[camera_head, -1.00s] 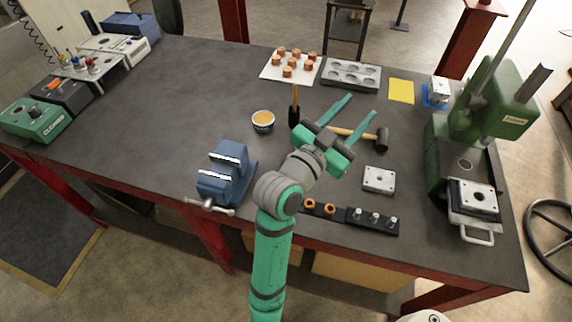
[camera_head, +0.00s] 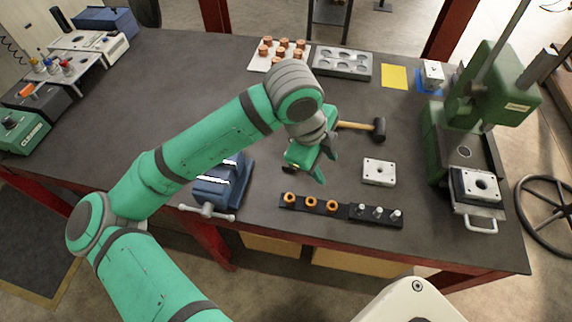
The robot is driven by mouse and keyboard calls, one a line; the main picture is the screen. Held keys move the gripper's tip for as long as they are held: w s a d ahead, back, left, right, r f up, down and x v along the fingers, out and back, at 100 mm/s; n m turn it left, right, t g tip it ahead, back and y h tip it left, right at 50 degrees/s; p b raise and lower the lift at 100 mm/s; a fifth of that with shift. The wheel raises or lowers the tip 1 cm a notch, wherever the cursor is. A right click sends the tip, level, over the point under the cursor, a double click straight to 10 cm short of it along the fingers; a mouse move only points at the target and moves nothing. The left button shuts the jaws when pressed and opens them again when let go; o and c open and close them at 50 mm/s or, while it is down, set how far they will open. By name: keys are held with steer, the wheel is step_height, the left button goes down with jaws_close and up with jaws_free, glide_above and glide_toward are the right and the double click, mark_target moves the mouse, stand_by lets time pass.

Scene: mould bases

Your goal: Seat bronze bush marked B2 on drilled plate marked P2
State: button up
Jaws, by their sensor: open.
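Three orange-bronze bushes stand in the left part of a black rack (camera_head: 345,211) near the table's front edge: a left bush (camera_head: 290,197), a middle bush (camera_head: 311,201) and a right bush (camera_head: 331,205). Drilled plates show on the bare table (camera_head: 379,171), on the press table (camera_head: 481,185) and on a blue mat at the back right (camera_head: 432,72). No B2 or P2 marking is readable at this size. My gripper (camera_head: 325,170) is open with nothing visible between its fingers. It hangs above the table, behind the bush rack and left of the loose plate.
Steel pins (camera_head: 378,212) fill the rack's right part. A blue vise (camera_head: 222,183) stands left of it. A mallet (camera_head: 375,128) lies behind my gripper. The green press (camera_head: 490,90) stands at the right. A grey tray (camera_head: 343,62) and yellow sheet (camera_head: 394,76) lie farther back.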

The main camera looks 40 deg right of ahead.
mark_target(290, 194)
steer(key=w+a+t+y, duration=0.1)
steer(key=w+a+y, duration=0.25)
steer(key=a, duration=0.35)
steer(key=shift+m, duration=0.4)
step_height(290, 194, down, 10)
steer(key=shift+a+r, duration=0.15)
steer(key=shift+r, duration=0.05)
steer(key=shift+s+f, duration=0.2)
steer(key=shift+f, duration=0.5)
jaws_close()
steer(key=shift+r, duration=0.15)
steer(key=shift+r, duration=0.9)
steer(key=shift+w, duration=0.1)
